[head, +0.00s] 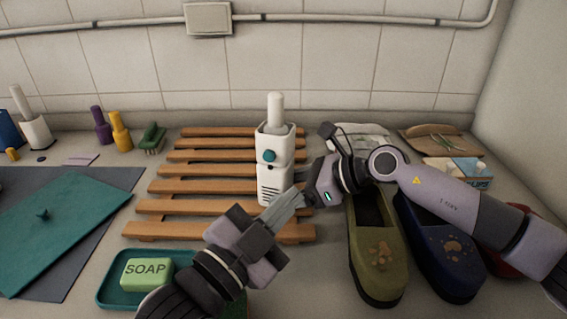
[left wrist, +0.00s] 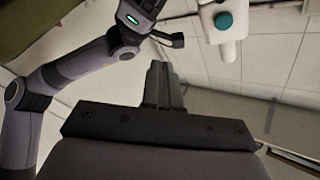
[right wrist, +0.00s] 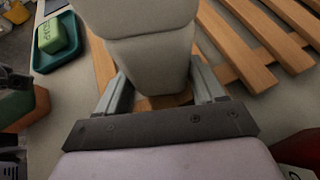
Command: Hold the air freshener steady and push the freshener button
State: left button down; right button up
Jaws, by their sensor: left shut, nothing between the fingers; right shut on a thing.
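The white air freshener (head: 272,178) stands upright on the wooden slatted rack in the head view. Its round teal button (head: 269,156) faces me, above a slotted grille. My right gripper (head: 299,190) reaches in from the right and is shut on the freshener's lower body. The right wrist view shows the freshener's pale body (right wrist: 150,60) between the two fingers (right wrist: 155,92). My left gripper (head: 291,201) is shut and empty, in front of and below the button, apart from it. The left wrist view shows its closed fingers (left wrist: 160,72), with the teal button (left wrist: 224,21) up to the right.
The wooden rack (head: 190,207) lies under the freshener. A soap bar (head: 147,273) sits in a teal dish (head: 108,291) at front left. Green (head: 378,250) and blue (head: 440,250) slippers lie right, under my right arm. A teal board (head: 70,215) is at left.

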aim_at(269, 156)
pick_arm(q)
jog(key=s+a+n+g+h, duration=0.1)
jog(key=a+n+g+h, duration=0.3)
jog(key=a+n+g, duration=0.3)
jog(key=n, duration=0.5)
jog(key=shift+s+a+r+n, duration=0.25)
jog(key=shift+a+r+n, duration=0.05)
jog(key=shift+a+r, duration=0.1)
jog(key=w+d, duration=0.2)
jog(key=w, duration=0.6)
jog(key=shift+w+d+f, duration=0.2)
jog(key=shift+d, duration=0.2)
dwell(1.9)
jog(key=shift+w+d, duration=0.1)
jog(key=shift+w, duration=0.3)
